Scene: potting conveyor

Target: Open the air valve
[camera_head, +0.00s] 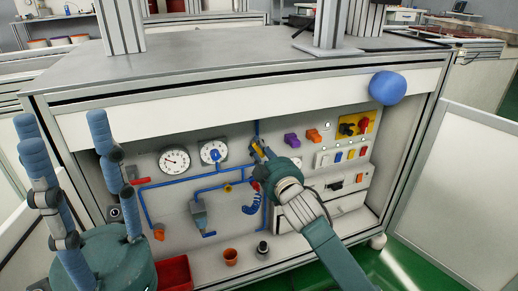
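A panel under the bench carries blue pipes (180,182) and several small coloured fittings. I cannot tell for sure which one is the air valve. A small yellow-orange piece (258,148) is at the vertical blue pipe, right by the tip of my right gripper (258,170). That gripper's teal body hides part of the panel, and I cannot tell whether it grips the piece. A yellow fitting (228,188) and an orange one (158,232) sit on the lower pipes. My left gripper (75,165) is large in the lower left, blue fingers upright, spread and empty, away from the panel.
Two round gauges (174,160) are on the panel. Purple (291,139) and orange (313,135) knobs and a yellow switch plate (357,125) are to the right. A blue ball-like object (387,87) is at the bench edge. A red bin (176,273) and brown pot (230,256) stand below.

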